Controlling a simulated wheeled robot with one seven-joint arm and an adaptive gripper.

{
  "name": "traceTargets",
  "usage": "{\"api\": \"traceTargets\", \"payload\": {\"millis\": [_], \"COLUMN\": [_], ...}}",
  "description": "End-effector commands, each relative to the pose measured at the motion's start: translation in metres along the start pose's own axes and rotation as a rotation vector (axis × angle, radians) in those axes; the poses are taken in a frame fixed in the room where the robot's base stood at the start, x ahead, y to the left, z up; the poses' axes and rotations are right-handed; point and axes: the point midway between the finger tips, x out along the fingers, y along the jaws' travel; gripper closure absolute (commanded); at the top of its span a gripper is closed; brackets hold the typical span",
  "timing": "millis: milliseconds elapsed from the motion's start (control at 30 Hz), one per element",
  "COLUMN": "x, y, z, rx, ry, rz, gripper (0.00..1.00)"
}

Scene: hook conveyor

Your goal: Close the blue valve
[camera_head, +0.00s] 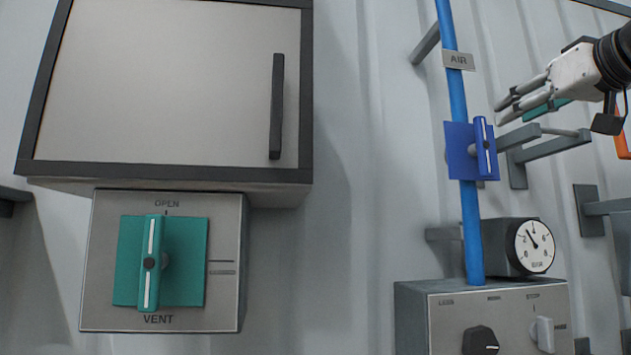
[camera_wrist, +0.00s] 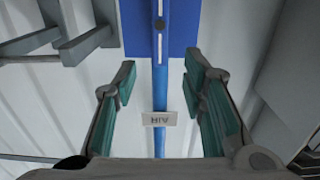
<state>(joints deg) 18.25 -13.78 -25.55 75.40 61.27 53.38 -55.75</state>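The blue valve (camera_head: 484,148) is a blue handle with a white stripe on a square blue plate, mounted on an upright blue pipe (camera_head: 472,235). Its handle runs roughly along the pipe. In the wrist view the valve handle (camera_wrist: 160,24) is at the top centre, partly cut off by the frame edge. My gripper (camera_head: 500,113) is to the upper right of the valve in the head view, apart from it. In the wrist view my gripper (camera_wrist: 160,78) has its two green-padded fingers spread on either side of the pipe line, with nothing held between them.
An AIR label (camera_head: 458,60) sits on the pipe above the valve. A pressure gauge (camera_head: 534,246) and a control box (camera_head: 490,310) are below. Grey wall brackets (camera_head: 555,147) stand out right of the valve. A teal VENT valve (camera_head: 152,262) hangs under a cabinet (camera_head: 170,85) at left.

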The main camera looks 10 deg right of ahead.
Motion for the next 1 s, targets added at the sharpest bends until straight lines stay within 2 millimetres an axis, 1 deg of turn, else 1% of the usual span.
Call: {"api": "traceTargets", "payload": {"millis": [33, 300, 500, 700, 967, 1000], "x": [0.01, 0.062, 0.09, 0.101, 0.102, 0.102], "y": [0.0, -0.001, -0.001, -0.001, -0.001, -0.001], "z": [0.0, -0.001, -0.001, 0.0, 0.001, 0.0], "rx": [0.001, 0.002, 0.0, 0.001, 0.001, 0.001], "ry": [-0.004, -0.004, -0.003, -0.001, -0.001, -0.001], "rz": [-0.002, -0.003, -0.002, -0.002, -0.002, -0.002], "gripper": [0.62, 0.62, 0.62, 0.62, 0.62, 0.68]}}
